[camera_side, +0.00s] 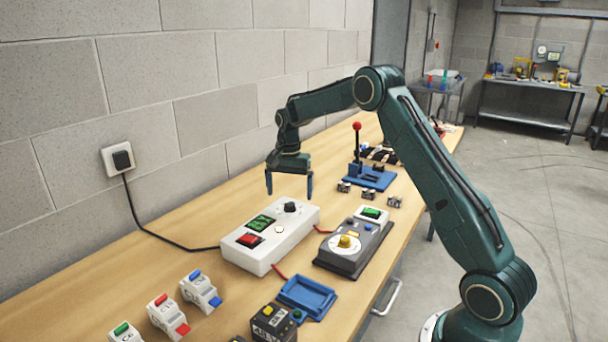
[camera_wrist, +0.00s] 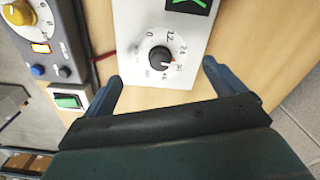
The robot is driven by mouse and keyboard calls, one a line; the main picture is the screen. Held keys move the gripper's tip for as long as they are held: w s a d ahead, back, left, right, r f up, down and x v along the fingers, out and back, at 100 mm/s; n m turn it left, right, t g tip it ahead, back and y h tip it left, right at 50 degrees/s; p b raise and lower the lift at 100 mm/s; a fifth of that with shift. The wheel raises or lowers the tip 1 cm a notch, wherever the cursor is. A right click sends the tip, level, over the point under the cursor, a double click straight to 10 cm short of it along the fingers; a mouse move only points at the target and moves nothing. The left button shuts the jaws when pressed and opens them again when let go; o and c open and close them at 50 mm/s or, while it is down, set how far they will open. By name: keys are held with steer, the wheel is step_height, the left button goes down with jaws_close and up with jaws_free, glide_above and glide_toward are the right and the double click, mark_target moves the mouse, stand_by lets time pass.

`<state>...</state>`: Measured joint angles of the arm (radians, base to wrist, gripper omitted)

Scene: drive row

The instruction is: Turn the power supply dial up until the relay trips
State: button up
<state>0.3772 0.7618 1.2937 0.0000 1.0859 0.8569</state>
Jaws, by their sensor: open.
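The power supply is a white box (camera_side: 271,240) on the bench, with a black dial (camera_side: 292,207) at its far end, a green display (camera_side: 261,223) and a red switch (camera_side: 249,240). In the wrist view the dial (camera_wrist: 160,58) has a printed scale, and its pointer is toward the right. My gripper (camera_side: 289,188) is open and empty, above and just behind the dial in the side view. In the wrist view its fingers (camera_wrist: 163,82) are apart on either side of the dial, not visibly touching it. I cannot tell which device is the relay.
A dark grey unit with a yellow knob (camera_side: 346,242) stands right of the supply, with a green-switch box (camera_side: 372,214) beside it. A blue lever press (camera_side: 369,177) stands behind. A blue tray (camera_side: 306,297) and several small modules (camera_side: 201,290) lie in front. The wall is at left.

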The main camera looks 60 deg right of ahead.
mark_target(290, 203)
steer(key=shift+r, duration=1.85)
steer(key=shift+a+r, duration=0.15)
steer(key=shift+r, duration=0.05)
steer(key=s+a+r+n+t, duration=0.3)
steer(key=s+a+r+n, duration=0.4)
steer(key=s+a+r, duration=0.7)
steer(key=s+a+f+n+t, duration=0.1)
steer(key=s+a+n, duration=0.2)
steer(key=s, duration=0.7)
steer(key=s+a+f+n+t, duration=0.1)
steer(key=s+a+n, duration=0.2)
steer(key=s, duration=0.7)
steer(key=shift+s+a+n+t, duration=0.25)
steer(key=shift+s+n+t, duration=0.05)
steer(key=shift+n, duration=0.3)
